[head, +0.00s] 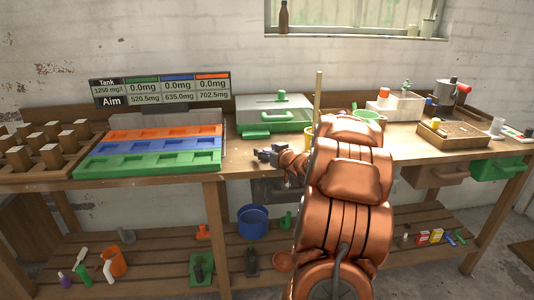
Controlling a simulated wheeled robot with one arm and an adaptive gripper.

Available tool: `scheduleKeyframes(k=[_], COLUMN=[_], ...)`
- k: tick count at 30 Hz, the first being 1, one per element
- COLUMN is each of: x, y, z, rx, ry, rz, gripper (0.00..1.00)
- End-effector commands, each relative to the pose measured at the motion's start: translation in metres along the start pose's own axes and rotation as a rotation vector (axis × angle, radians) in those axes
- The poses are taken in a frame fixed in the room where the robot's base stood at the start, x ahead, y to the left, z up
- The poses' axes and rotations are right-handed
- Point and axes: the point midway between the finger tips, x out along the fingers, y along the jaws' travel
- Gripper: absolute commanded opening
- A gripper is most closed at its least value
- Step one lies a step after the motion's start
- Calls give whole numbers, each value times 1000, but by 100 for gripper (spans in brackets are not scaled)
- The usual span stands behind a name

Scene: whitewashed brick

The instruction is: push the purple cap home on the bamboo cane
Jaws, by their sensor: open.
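The bamboo cane (318,94) is a thin tan stick standing upright behind my arm, at the back of the bench. Its visible top end looks bare, and my arm hides its lower part. I cannot make out a purple cap on the bench. A small purple object (65,279) is on the lower shelf at the far left, too small to identify. My gripper (264,154) is open, low over the bench top, to the left of the cane and apart from it. Nothing shows between its dark fingers.
A green-and-grey case (274,115) stands behind my gripper. Orange, blue and green trays (150,146) lie to the left, with wooden blocks (48,140) beyond. A green bowl (368,115), white box (396,107) and wooden tray (455,134) stand to the right. The front edge left of my gripper is clear.

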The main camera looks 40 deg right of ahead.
Motion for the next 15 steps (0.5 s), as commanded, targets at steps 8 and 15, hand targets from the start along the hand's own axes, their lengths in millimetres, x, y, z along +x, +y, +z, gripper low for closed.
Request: scheduleKeyframes(k=[8, 15], x=[0, 0], y=[0, 0], z=[0, 0], rx=[0, -1], ry=[0, 0], rz=[1, 1], gripper=[53, 28])
